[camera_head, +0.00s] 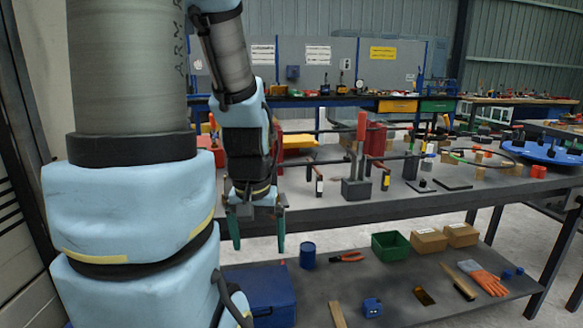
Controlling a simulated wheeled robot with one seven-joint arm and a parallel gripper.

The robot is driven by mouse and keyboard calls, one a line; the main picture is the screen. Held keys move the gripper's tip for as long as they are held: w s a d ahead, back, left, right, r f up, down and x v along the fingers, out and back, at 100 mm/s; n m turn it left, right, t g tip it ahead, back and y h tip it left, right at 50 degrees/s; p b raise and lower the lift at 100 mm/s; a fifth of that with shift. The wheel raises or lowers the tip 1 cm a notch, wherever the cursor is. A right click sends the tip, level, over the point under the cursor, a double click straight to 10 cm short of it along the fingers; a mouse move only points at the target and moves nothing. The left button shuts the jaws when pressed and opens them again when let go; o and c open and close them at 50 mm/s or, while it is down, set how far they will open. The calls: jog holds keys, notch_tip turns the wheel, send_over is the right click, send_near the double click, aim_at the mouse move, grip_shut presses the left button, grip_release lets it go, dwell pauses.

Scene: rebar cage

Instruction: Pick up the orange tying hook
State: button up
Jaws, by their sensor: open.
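I cannot make out for certain which item is the orange tying hook. An orange-red upright handle (361,126) stands above a dark block on the table. A tool with orange-red handles (348,257) lies on the lower shelf, and its shape is too small to tell. My gripper (257,232) hangs with its fingers pointing down at the left end of the table. Its two green fingers are apart, with nothing between them. It is left of both orange items and touches neither. My arm hides the table's left end.
The grey table (400,208) holds bars, blocks and a blue disc (545,152). Its lower shelf holds a blue box (262,290), a blue can (307,255), a green bin (390,246), cardboard boxes (445,237) and orange gloves (487,281). A workbench (340,102) stands behind.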

notch_tip(320, 180, up, 12)
jog(key=p, duration=0.9)
jog(key=shift+r+p, duration=0.25)
jog(key=shift+p, duration=0.25)
jog(key=shift+c, duration=2.5)
jog(key=w+d+f+m+b, duration=0.4)
jog(key=f+b, duration=0.4)
jog(key=f, duration=0.5)
jog(key=w+d+f+m+b, duration=0.3)
jog(key=d+f+b, duration=0.5)
jog(key=f, duration=0.5)
jog(key=w+d+f+m+b, duration=0.35)
jog(key=f+b, duration=0.55)
jog(key=f, duration=0.4)
jog(key=shift+s+d+f+m+g+b, duration=0.25)
jog(key=shift+s+d+f+m+b, duration=1.1)
jog(key=shift+d+f+b, duration=4.8)
jog(key=shift+s+a+f+m+g+b, duration=0.3)
jog(key=shift+s+f+m+b, duration=1.25)
jog(key=shift+f, duration=9.45)
jog(key=shift+s+d+f+m+g+b, duration=0.3)
jog(key=shift+d+f+m+b, duration=2.05)
jog(key=shift+f+b, duration=4.75)
